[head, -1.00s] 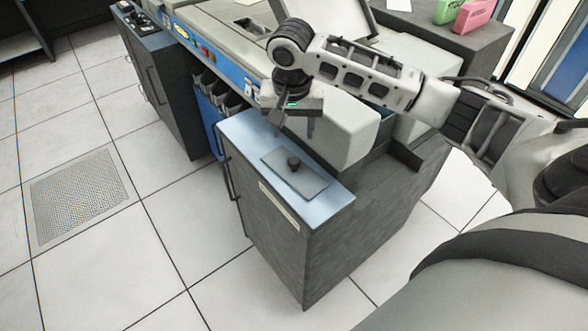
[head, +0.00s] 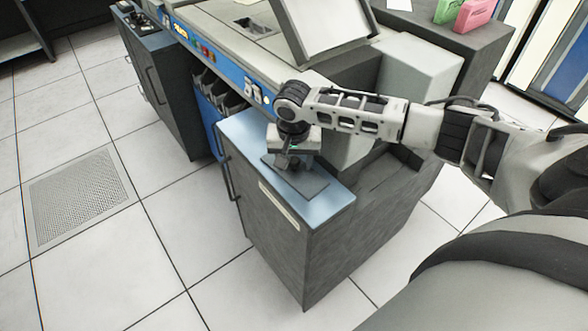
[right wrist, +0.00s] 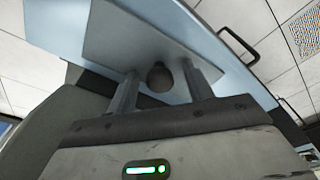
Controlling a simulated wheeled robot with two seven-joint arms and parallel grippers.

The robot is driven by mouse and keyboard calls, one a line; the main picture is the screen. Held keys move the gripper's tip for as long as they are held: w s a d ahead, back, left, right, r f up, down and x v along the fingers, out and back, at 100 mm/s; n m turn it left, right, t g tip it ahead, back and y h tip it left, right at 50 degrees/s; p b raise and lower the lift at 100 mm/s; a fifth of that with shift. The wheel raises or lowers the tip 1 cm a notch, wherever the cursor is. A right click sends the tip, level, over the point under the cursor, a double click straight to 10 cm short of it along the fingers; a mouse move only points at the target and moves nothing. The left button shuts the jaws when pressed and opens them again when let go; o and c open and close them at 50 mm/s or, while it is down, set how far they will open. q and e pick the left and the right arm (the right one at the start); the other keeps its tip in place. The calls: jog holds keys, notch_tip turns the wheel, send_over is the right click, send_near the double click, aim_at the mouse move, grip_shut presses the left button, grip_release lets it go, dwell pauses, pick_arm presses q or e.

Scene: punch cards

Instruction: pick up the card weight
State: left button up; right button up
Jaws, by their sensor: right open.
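The card weight (head: 312,184) is a flat grey plate with a dark round knob. It lies on the light blue top (head: 334,197) of a dark cabinet. My right gripper (head: 292,165) is open, just above the plate at the knob. In the right wrist view the plate (right wrist: 135,42) lies beyond the fingers, and the knob (right wrist: 160,77) shows between the two open fingers (right wrist: 160,90). I cannot tell whether the fingers touch the plate. My left gripper is not in view.
A large grey machine with a blue panel (head: 232,78) stands behind the cabinet. Pink (head: 474,14) and green (head: 447,11) boxes sit at the back right. The tiled floor (head: 110,260) in front and to the left is clear.

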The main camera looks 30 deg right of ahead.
grip_shut()
jog(key=shift+r, duration=0.2)
